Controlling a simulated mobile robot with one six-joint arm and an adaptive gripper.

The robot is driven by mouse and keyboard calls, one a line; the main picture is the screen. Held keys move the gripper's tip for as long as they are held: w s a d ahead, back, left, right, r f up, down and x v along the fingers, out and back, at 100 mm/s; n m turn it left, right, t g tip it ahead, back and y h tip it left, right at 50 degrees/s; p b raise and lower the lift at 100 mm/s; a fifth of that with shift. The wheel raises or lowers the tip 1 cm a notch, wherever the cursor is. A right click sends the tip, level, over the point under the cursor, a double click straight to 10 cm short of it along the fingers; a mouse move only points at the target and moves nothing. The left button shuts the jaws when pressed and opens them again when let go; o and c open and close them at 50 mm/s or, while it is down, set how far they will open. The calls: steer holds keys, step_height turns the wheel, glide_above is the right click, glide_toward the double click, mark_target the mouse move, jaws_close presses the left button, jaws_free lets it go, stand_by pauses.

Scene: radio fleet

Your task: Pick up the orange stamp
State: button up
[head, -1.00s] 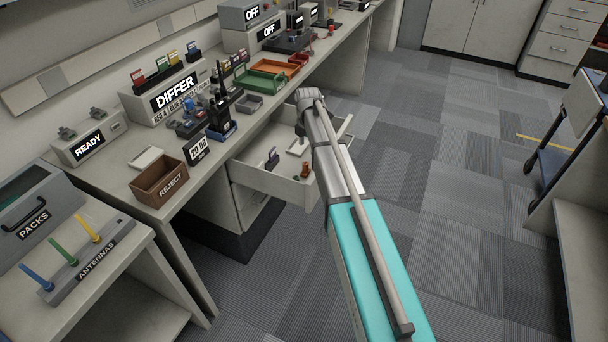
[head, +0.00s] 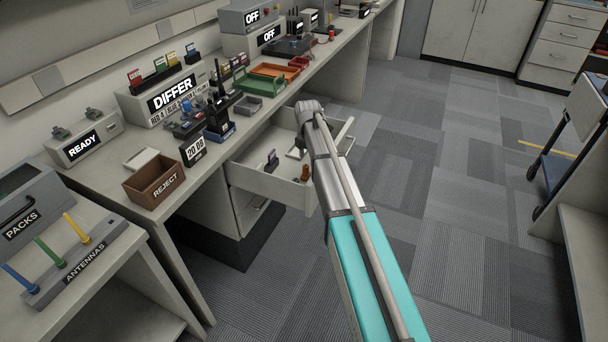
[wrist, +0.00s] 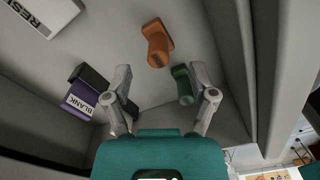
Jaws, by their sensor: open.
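The orange stamp (wrist: 157,45) lies in the open drawer (head: 252,181), near the top middle of the wrist view. It also shows in the head view (head: 306,172), at the drawer's right end beside my arm. My gripper (wrist: 162,74) is open and empty, its two fingers spread over the drawer. The orange stamp appears beyond the fingertips, roughly centred between them, not held. A green stamp (wrist: 182,85) lies close beside the right finger. In the head view my wrist and arm hide part of the drawer, and the fingers cannot be made out clearly.
A purple item marked BLANK (wrist: 80,103) lies left of the left finger. A white labelled item (wrist: 46,14) is at the upper left of the drawer. The drawer's side wall (wrist: 235,60) is close on the right.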

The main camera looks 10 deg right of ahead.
mark_target(306, 165)
steer(key=shift+f, duration=0.1)
steer(key=f+b, duration=0.3)
steer(key=shift+a+f, duration=0.1)
steer(key=shift+a, duration=0.2)
steer(key=shift+f+b, duration=0.95)
steer(key=shift+b, duration=0.2)
jaws_close()
